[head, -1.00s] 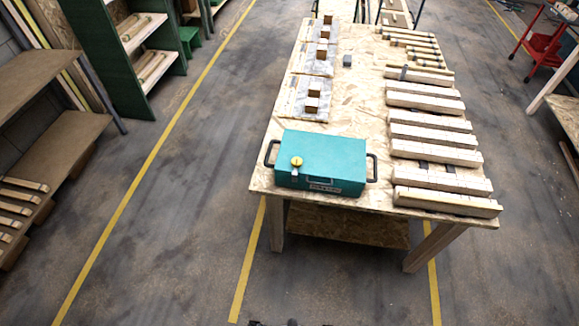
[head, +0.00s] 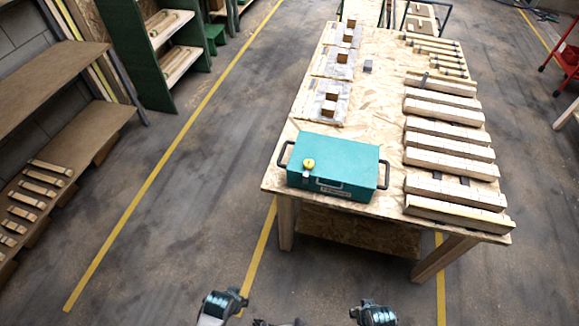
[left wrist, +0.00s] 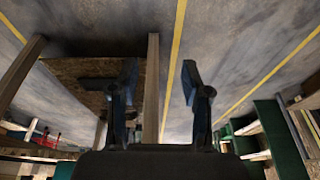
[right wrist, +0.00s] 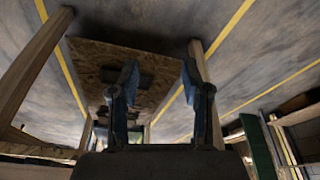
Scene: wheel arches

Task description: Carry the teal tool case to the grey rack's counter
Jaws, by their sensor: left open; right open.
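The teal tool case (head: 335,165) lies closed on the near end of the wooden table (head: 285,180). It has a dark handle at each end and a yellow round item (head: 308,164) on its top. My left gripper (head: 222,303) and right gripper (head: 373,312) show low in the head view, short of the table and apart from the case. Both are open and empty in the left wrist view (left wrist: 160,82) and right wrist view (right wrist: 158,82). A rack with brown boards and a grey post stands at the left; its wide lower board (head: 85,135) looks like the counter.
Timber blocks (head: 450,160) line the table's right side, with small plates and blocks (head: 325,100) at its far left. Green shelving (head: 130,50) stands at the back left. Slats (head: 40,185) lie on the rack's lower level. Open floor (head: 190,190) separates rack and table.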

